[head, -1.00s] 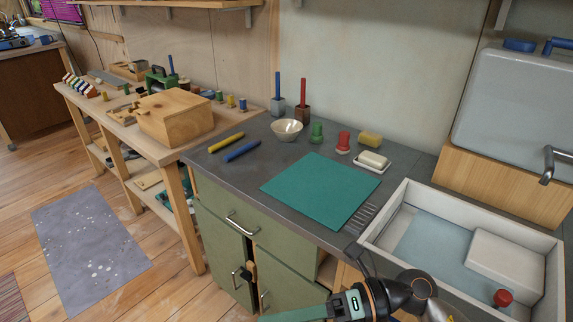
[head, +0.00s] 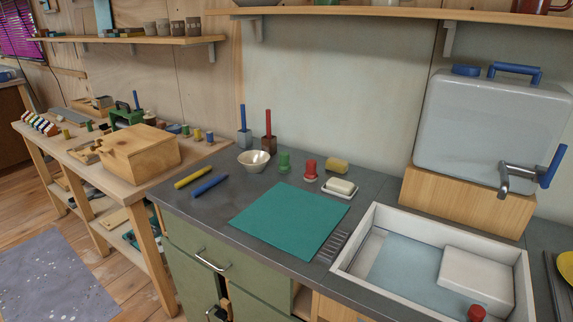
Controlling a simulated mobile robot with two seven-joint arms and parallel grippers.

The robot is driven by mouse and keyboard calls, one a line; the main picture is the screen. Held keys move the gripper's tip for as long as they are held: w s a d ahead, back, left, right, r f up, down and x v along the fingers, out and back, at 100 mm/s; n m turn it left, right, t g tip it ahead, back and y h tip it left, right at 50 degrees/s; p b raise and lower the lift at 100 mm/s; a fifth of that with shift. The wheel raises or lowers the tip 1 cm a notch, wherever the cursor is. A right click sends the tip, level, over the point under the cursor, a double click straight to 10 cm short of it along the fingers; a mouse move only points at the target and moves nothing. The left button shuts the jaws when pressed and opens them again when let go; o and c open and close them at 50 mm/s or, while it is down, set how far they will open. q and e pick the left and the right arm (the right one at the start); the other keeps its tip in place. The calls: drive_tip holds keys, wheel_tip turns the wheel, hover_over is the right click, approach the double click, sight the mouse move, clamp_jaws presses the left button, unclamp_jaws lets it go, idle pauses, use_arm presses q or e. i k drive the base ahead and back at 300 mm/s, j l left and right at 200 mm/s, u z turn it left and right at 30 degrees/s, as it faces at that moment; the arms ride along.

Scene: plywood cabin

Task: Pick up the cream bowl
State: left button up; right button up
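The cream bowl (head: 254,161) stands upright on the dark grey counter (head: 187,210), near its back left part. Neither of my grippers shows in the head view now, so nothing of mine is seen near the bowl.
A teal mat (head: 290,221) lies in front; the sink (head: 374,217) is right.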

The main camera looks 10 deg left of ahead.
sight(254, 161)
drive_tip(key=i+j+z, duration=0.1)
drive_tip(key=j+z, duration=0.2)
drive_tip(key=z, duration=0.15)
drive_tip(key=j+z, duration=0.35)
drive_tip(key=z, duration=0.15)
drive_tip(key=j+z, duration=0.35)
drive_tip(key=j, duration=0.55)
